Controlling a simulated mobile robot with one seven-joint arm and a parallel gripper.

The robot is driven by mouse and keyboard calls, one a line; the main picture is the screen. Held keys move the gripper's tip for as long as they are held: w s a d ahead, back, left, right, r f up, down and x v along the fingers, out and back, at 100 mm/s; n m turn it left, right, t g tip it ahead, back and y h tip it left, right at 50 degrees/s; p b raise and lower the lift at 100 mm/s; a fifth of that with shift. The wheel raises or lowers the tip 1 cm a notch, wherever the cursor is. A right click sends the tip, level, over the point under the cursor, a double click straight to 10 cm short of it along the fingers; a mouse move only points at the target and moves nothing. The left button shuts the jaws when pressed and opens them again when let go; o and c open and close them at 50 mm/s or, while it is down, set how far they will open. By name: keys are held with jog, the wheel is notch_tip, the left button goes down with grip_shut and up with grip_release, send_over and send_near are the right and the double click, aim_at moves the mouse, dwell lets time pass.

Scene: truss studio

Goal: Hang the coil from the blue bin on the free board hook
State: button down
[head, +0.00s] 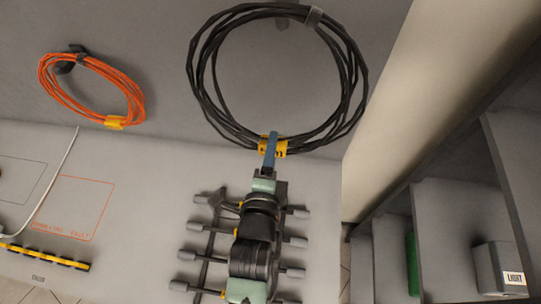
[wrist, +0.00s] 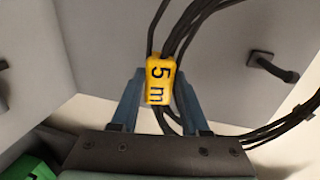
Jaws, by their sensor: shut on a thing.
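The black coil (head: 352,75) is a wide loop of several strands in front of the grey board, with a grey band at its top and a yellow tag at its bottom. My gripper (head: 271,138) is shut on the coil at the tag. In the wrist view the tag (wrist: 158,88) reads "5 m" and sits between the blue fingers. A dark board hook (wrist: 272,66) shows bare in the wrist view. In the head view a dark part of it (head: 283,22) shows near the coil's top; I cannot tell whether they touch. The blue bin is not in view.
An orange coil (head: 92,88) with a yellow tag hangs on another hook (head: 70,62) at the left. Below is a pale surface with a rack of grey-ended pegs (head: 200,255) and a white cable (head: 55,185). Shelves with a grey box (head: 498,268) stand at the right.

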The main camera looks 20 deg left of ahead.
jog(key=f+b+x, duration=0.1)
jog(key=b+x, duration=0.3)
jog(key=x, duration=0.4)
jog(key=shift+w+b, duration=0.25)
jog(key=shift+b, duration=0.15)
dwell(0.6)
jog(key=shift+a+f, duration=0.1)
jog(key=shift+a, duration=0.05)
dwell(0.5)
